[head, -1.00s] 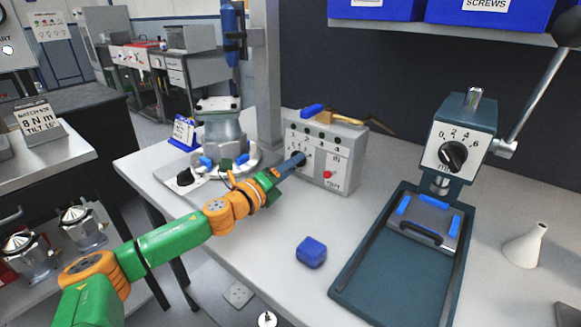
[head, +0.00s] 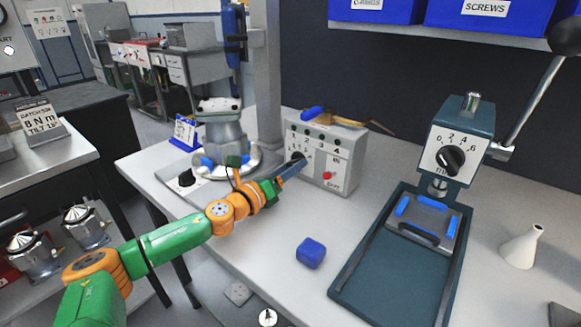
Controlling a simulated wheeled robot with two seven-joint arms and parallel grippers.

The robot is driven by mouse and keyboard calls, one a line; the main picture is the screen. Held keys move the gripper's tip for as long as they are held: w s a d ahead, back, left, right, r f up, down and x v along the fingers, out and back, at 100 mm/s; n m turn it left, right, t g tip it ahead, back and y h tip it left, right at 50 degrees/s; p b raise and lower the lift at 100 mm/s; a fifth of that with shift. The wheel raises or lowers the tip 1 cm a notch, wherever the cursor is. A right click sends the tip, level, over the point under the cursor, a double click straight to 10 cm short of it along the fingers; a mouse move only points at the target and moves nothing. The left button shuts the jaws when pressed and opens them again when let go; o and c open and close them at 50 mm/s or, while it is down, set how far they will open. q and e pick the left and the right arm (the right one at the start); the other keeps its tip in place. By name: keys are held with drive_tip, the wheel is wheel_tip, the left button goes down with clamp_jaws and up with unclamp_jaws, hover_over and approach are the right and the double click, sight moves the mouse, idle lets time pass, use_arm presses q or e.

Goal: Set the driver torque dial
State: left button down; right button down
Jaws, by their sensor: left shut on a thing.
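A grey control box (head: 343,159) stands at the back of the bench, with a numbered dial, a row of dark indicators and a red button on its front. The dial's setting cannot be read. My right gripper is not in view.
A metal housing (head: 222,130) sits on a fixture with a black knob (head: 186,178) behind my left arm. A blue block (head: 311,253) lies on the open bench. A press (head: 452,160) with its own dial and a white funnel (head: 522,247) stand at right.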

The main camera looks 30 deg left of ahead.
use_arm(q)
drive_tip(key=shift+m, duration=0.3)
drive_tip(key=shift+c, duration=1.2)
unclamp_jaws()
